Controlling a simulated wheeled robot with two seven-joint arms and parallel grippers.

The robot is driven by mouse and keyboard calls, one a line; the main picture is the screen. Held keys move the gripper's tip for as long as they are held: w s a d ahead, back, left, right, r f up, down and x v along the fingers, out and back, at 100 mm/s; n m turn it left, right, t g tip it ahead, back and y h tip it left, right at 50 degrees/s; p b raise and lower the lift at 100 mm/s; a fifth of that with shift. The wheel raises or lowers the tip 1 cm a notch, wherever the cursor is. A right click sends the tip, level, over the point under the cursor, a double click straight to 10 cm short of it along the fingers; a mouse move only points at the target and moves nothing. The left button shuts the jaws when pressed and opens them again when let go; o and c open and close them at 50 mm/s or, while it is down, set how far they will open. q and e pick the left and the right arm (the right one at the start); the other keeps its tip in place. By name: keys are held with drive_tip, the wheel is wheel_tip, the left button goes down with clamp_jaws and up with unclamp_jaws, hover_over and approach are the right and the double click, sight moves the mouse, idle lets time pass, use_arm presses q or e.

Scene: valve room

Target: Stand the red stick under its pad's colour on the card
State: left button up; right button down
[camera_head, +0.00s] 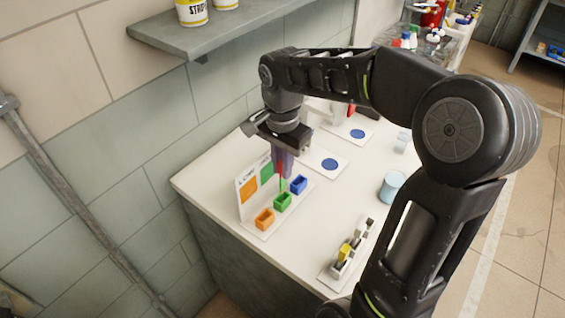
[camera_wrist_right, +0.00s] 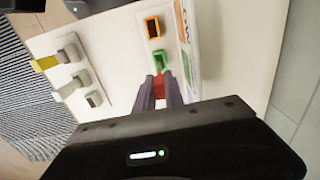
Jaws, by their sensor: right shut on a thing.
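My right gripper (camera_head: 284,165) is shut on the red stick (camera_head: 280,174), which points down over the row of holders. In the right wrist view the stick (camera_wrist_right: 159,87) shows between the fingertips, close to the green holder (camera_wrist_right: 160,60). I cannot tell if its lower end touches that holder. The upright card (camera_head: 240,196) shows orange and green patches; the gripper hides its far part. In front of it stand orange (camera_head: 264,219), green (camera_head: 283,203) and blue (camera_head: 298,185) holders. A white pad with a blue dot (camera_head: 330,164) lies behind the gripper. My left gripper is out of view.
A second pad with a blue dot (camera_head: 357,134) lies farther back. A light blue cup (camera_head: 391,186) stands at the right of the table. A white rack with a yellow piece (camera_head: 345,252) is at the front right. A wall shelf (camera_head: 230,35) hangs above the table.

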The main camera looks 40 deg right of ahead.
sight(282, 192)
drive_tip(key=shift+f+b, duration=0.4)
drive_tip(key=shift+f, duration=0.3)
drive_tip(key=shift+a+f, duration=0.1)
idle(0.5)
drive_tip(key=shift+f+b, duration=0.25)
drive_tip(key=shift+b, duration=0.1)
idle(0.8)
drive_tip(key=shift+f, duration=0.35)
drive_tip(key=shift+f+b, duration=0.8)
drive_tip(key=shift+b, duration=0.1)
drive_tip(key=shift+f+b, duration=0.3)
drive_tip(key=shift+f, duration=0.05)
drive_tip(key=shift+f+b, duration=0.4)
drive_tip(key=shift+f, duration=0.1)
idle(0.7)
idle(0.4)
